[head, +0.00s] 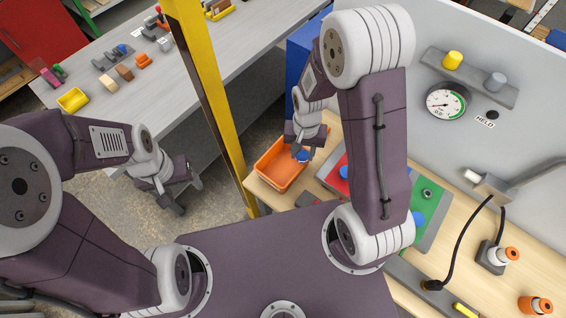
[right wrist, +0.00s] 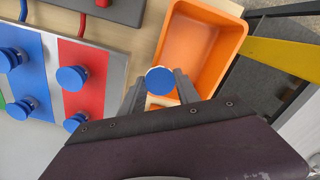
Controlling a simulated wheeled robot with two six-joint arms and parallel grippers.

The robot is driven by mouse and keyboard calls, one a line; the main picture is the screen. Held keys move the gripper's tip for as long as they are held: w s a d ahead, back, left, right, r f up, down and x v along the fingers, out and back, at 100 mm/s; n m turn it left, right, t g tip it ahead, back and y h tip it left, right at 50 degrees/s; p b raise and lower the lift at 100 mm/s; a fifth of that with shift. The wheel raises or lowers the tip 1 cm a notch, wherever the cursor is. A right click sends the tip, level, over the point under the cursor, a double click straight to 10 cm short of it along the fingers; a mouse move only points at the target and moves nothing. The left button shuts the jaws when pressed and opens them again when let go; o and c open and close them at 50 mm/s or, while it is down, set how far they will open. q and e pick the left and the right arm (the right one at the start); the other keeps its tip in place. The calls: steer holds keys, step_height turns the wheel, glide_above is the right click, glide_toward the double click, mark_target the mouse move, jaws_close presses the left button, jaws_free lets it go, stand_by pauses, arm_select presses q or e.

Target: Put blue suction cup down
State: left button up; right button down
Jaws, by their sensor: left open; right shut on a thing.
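My right gripper (head: 302,151) is shut on a blue suction cup (head: 304,156), near the right side of an orange tray (head: 272,179). In the right wrist view the blue cup (right wrist: 160,80) sits between the two fingertips (right wrist: 160,86), overlapping the near end of the orange tray (right wrist: 244,30). Its height above the tray is hard to tell. The tray floor looks empty where it shows. My left gripper (head: 180,192) is open and empty, low over the floor at the left.
A striped board (right wrist: 50,75) carries several other blue suction cups (right wrist: 72,78). A yellow post (head: 205,85) stands left of the tray. A grey wall panel with a gauge (head: 446,104) rises at the right. A grey table (head: 140,95) with small parts is at the back left.

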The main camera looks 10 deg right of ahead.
steer(key=a+f, duration=0.1)
steer(key=w+a+f, duration=0.1)
steer(key=a, duration=0.1)
steer(key=a+f, duration=0.1)
steer(key=a, duration=0.1)
steer(key=shift+w+a+f+p, duration=0.25)
steer(key=shift+w+f+p, duration=0.05)
steer(key=shift+w+p, duration=0.1)
step_height(320, 180, down, 4)
steer(key=shift+d+r+p, duration=0.1)
steer(key=shift+r+p, duration=0.15)
steer(key=shift+p, duration=0.1)
steer(key=shift+f, duration=0.25)
steer(key=shift+f, duration=0.1)
steer(key=shift+f, duration=0.1)
steer(key=c, duration=0.9)
jaws_free()
